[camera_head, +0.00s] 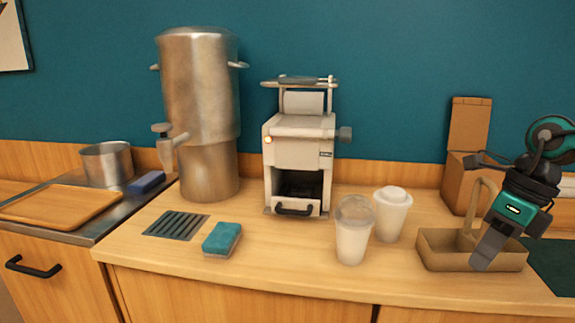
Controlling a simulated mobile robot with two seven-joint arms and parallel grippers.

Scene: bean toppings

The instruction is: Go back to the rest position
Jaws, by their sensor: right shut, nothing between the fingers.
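My right gripper (485,262) is at the right side of the view, pointing down and to the left. It is shut and holds nothing. It shows in front of a brown tray with an upright handle (440,255), hiding part of it; I cannot tell whether it touches the tray. My right arm comes in from the right edge with teal and black joints. My left gripper is not in view.
A cup with a clear domed lid (352,240) and a white lidded cup (391,215) stand left of the tray. A white machine (298,155), a metal urn (200,100) and a sponge (222,239) are farther left. An open brown box (462,175) stands behind the tray.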

